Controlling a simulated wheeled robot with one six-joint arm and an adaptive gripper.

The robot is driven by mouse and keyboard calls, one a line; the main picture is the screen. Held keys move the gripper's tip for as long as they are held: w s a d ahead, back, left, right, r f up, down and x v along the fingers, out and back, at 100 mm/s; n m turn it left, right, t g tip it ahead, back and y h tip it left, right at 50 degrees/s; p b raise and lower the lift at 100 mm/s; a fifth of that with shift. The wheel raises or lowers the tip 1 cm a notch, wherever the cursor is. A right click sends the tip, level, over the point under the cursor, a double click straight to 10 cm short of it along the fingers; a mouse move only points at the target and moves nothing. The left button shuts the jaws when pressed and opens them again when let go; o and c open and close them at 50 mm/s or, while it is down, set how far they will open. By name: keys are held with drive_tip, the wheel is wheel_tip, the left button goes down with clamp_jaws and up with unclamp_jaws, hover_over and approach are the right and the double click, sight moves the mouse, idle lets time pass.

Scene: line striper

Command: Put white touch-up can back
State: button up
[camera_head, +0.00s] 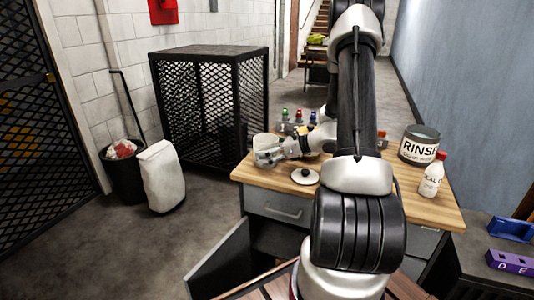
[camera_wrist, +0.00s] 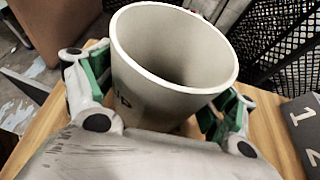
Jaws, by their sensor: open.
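A pale, open-topped pot (camera_head: 263,142) stands at the left edge of the wooden worktop. In the wrist view the pot (camera_wrist: 150,95) has dark lettering on its side, mostly hidden, and its visible inside looks empty. My gripper (camera_head: 277,152) is at the pot; its green-padded fingers (camera_wrist: 158,105) are open, one on each side of it. I cannot tell whether they touch it. Several small containers with coloured tops (camera_head: 298,116) stand behind, partly hidden by my arm. I cannot tell which thing is the white touch-up can.
A white lid with a dark knob (camera_head: 305,176) lies in front of my gripper. A RINSE tub (camera_head: 419,145) and a red-capped white bottle (camera_head: 432,176) stand at the right. A cabinet door (camera_head: 230,258) hangs open below. A black mesh cage (camera_head: 211,103) stands behind at the left.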

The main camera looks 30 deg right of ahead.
drive_tip(key=v, duration=1.1)
drive_tip(key=shift+s+d+r, duration=0.1)
drive_tip(key=shift+s+r, duration=0.05)
drive_tip(key=shift+s, duration=0.05)
drive_tip(key=s+a+r+n+g, duration=0.3)
drive_tip(key=s+a+r+n, duration=0.2)
drive_tip(key=a+n, duration=0.15)
drive_tip(key=s+a+r+n+g, duration=0.4)
drive_tip(key=a+n, duration=0.2)
drive_tip(key=a, duration=0.1)
drive_tip(key=s+r+n+h, duration=0.8)
drive_tip(key=s+n, duration=0.5)
drive_tip(key=n, duration=0.3)
drive_tip(key=shift+a+r+t, duration=0.2)
drive_tip(key=shift+r+t, duration=0.1)
drive_tip(key=shift+t, duration=0.1)
